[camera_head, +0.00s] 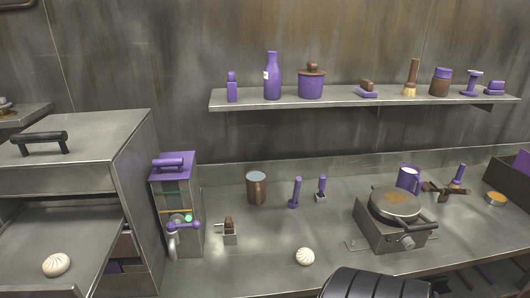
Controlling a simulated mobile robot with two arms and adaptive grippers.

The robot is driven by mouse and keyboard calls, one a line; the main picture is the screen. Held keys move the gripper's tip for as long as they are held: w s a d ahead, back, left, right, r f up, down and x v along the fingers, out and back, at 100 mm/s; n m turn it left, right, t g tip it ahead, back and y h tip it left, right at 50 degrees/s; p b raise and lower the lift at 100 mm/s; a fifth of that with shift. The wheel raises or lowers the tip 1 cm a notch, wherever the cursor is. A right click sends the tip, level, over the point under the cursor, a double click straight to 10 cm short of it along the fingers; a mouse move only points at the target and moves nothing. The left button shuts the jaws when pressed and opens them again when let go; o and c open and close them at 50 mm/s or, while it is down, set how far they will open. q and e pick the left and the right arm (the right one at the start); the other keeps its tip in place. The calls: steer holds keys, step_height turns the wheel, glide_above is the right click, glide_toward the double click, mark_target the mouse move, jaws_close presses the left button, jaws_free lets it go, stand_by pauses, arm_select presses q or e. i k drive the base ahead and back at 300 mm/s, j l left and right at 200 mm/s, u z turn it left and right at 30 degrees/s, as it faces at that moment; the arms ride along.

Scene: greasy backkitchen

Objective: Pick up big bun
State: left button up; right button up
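Two pale, pleated buns are in the head view. One bun (57,265) sits on the open lower shelf of the metal cabinet at the left and looks larger in the picture. The other bun (305,257) sits on the steel counter near its front edge and looks smaller. Nothing touches either bun except the surface under it. Neither of my grippers can be made out. A black ribbed shape at the bottom edge, right of the counter bun, seems to be part of my own body.
The metal cabinet (135,150) has a black handle on top. A purple-topped dispenser (180,200), a brown cup (256,188) and a round griddle (395,205) stand on the counter (330,225). A wall shelf (340,101) holds purple bottles and brushes. The counter around the right bun is clear.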

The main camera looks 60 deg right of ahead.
mark_target(305, 257)
steer(key=z, duration=2.2)
